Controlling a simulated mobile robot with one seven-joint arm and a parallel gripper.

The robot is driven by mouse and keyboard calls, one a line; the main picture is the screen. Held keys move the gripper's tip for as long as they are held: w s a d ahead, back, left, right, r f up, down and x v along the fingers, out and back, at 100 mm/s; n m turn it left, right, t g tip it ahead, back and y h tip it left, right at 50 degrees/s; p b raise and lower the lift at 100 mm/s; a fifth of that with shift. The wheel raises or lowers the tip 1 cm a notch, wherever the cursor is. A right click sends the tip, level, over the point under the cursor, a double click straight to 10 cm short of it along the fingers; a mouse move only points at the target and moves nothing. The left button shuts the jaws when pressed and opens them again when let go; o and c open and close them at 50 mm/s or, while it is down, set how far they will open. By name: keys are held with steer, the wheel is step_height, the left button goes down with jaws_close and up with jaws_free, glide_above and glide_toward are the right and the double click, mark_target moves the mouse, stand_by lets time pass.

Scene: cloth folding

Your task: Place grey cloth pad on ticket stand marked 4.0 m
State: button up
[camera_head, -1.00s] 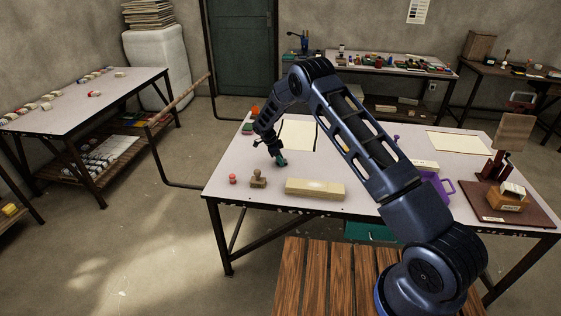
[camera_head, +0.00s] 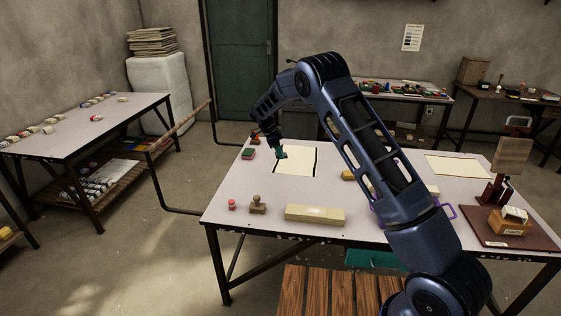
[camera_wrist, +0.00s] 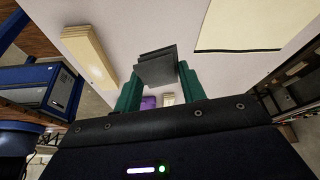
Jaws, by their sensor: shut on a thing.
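My gripper (camera_head: 281,153) is over the far left part of the table, beside the left edge of a cream sheet. In the wrist view its green fingers (camera_wrist: 158,80) are shut on a dark grey, layered, block-like piece, the grey cloth pad (camera_wrist: 157,65). The pad is clear of the pale tabletop behind it. In the head view the pad is too small to make out apart from the fingers. No marking of 4.0 m can be read in either view, so I cannot tell which thing is the ticket stand.
The cream sheet (camera_head: 296,162) lies flat on the table (camera_head: 240,193). A long pale block (camera_head: 314,214), a wooden stamp (camera_head: 257,204) and a red-topped piece (camera_head: 231,204) stand at the front. A dark red board (camera_head: 490,229) carries wooden pieces at right. My arm hides the middle.

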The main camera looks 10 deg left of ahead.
steer(key=shift+r, duration=0.55)
steer(key=w+d+r+m+g, duration=0.15)
steer(key=w+d, duration=0.25)
steer(key=d, duration=0.9)
steer(key=w+d+r+m, duration=0.1)
steer(key=w+d+m, duration=0.25)
steer(key=d, duration=0.95)
steer(key=w+d+r+m+g, duration=0.15)
steer(key=w+d, duration=0.35)
steer(key=d, duration=0.7)
steer(key=s+d+r+m, duration=0.1)
steer(key=d+m, duration=0.1)
steer(key=d, duration=0.8)
steer(key=s+d+r+m+g+y, duration=0.1)
steer(key=d+m, duration=0.1)
steer(key=d, duration=0.8)
steer(key=s+d+r+m, duration=0.1)
steer(key=s+d+m, duration=0.1)
steer(key=d, duration=0.7)
step_height(320, 180, up, 4)
steer(key=m+g+y, duration=0.1)
steer(key=m+y, duration=0.2)
steer(key=m, duration=0.5)
glide_above(517, 212)
steer(key=w, duration=0.1)
step_height(517, 212, down, 19)
steer(key=shift+w+f, duration=0.1)
steer(key=shift+f, duration=0.1)
steer(key=shift+f, duration=0.15)
